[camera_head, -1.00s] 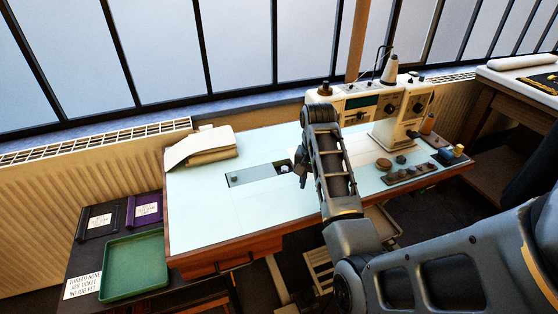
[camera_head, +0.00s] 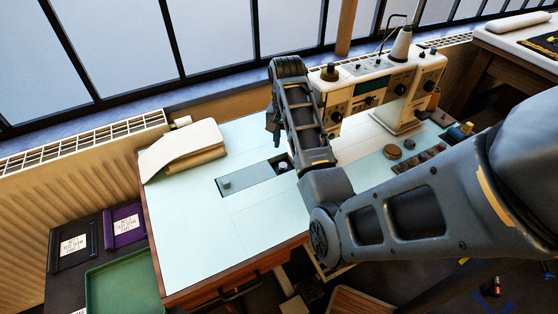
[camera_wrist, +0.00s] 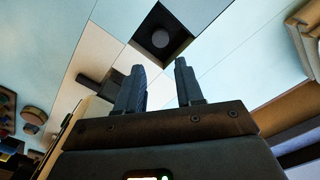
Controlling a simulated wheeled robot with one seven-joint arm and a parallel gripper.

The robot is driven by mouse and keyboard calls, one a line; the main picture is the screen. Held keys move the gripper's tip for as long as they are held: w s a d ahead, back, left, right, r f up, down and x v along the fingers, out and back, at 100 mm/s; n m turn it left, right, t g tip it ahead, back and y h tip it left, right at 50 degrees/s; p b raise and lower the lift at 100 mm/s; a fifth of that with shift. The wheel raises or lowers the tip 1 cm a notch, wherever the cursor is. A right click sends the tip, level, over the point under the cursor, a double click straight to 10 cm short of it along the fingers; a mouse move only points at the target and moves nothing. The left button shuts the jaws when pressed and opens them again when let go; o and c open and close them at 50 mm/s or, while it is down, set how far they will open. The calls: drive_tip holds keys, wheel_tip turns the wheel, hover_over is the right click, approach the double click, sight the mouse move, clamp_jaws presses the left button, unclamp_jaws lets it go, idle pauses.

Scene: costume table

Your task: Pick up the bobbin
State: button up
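The bobbin seems to be the small round grey piece (camera_head: 283,166) in the dark square opening of the pale blue table; in the wrist view it is a grey disc (camera_wrist: 161,39) inside the opening. My gripper (camera_head: 272,125) is above the table beside the sewing machine, and in the head view it is seen edge-on. In the wrist view my gripper (camera_wrist: 158,78) has its two dark fingers apart with nothing between them. The opening lies beyond the fingertips, and no contact shows.
The sewing machine (camera_head: 385,82) stands close to my arm on the right. A grey slide plate (camera_head: 243,180) lies left of the opening. Folded cloth (camera_head: 186,150) is at the table's back left. A green tray (camera_head: 125,288) is lower left. The table's left front is clear.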

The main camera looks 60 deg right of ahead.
sight(283, 166)
drive_tip(key=shift+a+f+p, duration=0.2)
drive_tip(key=shift+f, duration=1.7)
drive_tip(key=shift+a+f+p, duration=0.2)
drive_tip(key=shift+f, duration=1.7)
clamp_jaws()
